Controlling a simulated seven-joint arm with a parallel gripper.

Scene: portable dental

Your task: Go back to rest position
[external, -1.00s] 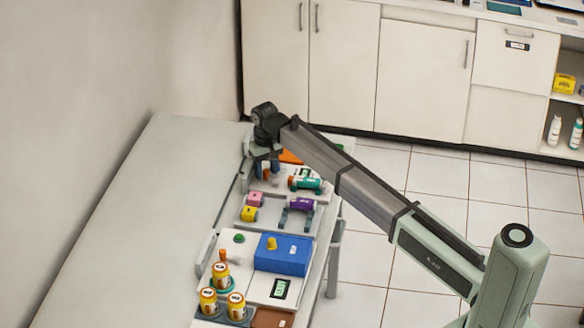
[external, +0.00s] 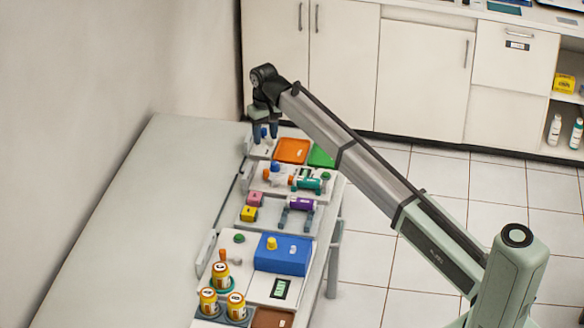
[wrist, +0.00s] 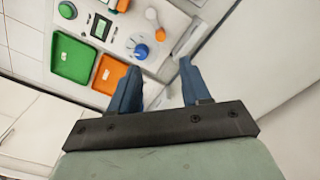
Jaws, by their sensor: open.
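My gripper (external: 266,131) is at the far end of the bench, above the small area left of the orange tray. Its blue fingers point down, apart, with nothing between them. In the wrist view my gripper (wrist: 156,82) also shows open and empty, with the workstation beyond the fingertips.
An orange tray (external: 292,151) and a green tray (external: 321,157) lie close to my gripper. Nearer are a teal-and-orange item (external: 308,180), a purple item (external: 302,204), a blue box (external: 283,257) and several orange bottles (external: 208,301). The bench's left side (external: 130,230) is bare.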

